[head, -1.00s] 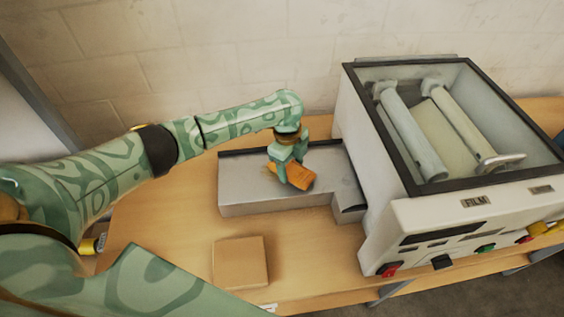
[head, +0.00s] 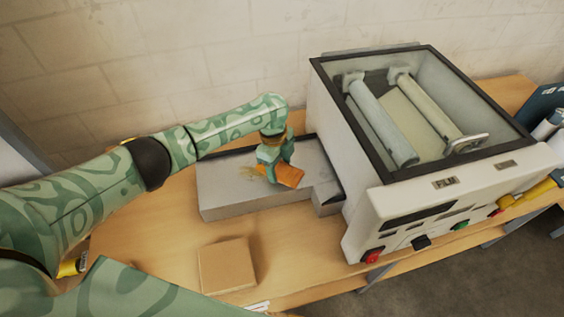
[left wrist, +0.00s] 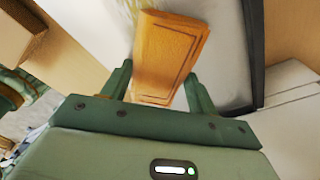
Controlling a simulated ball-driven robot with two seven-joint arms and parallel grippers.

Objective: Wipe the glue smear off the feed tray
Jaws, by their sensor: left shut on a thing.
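The grey feed tray (head: 225,192) stands on the bench against the left side of the laminator, and its surface also shows in the left wrist view (left wrist: 222,62). A yellowish glue smear (head: 248,174) lies on the tray, just left of my left gripper. My left gripper (head: 276,168) is shut on an orange block-like wiper (head: 288,177), which fills the space between the fingers in the left wrist view (left wrist: 168,60). The wiper is at the tray surface; I cannot tell whether it presses on it. Part of the smear may be hidden behind the wiper. My right gripper is not seen.
The white laminator (head: 365,205) with a clear-topped roller housing stands right of the tray. A flat tan block (head: 227,266) lies on the bench in front of the tray. A wall is close behind. Bare wood lies around the block.

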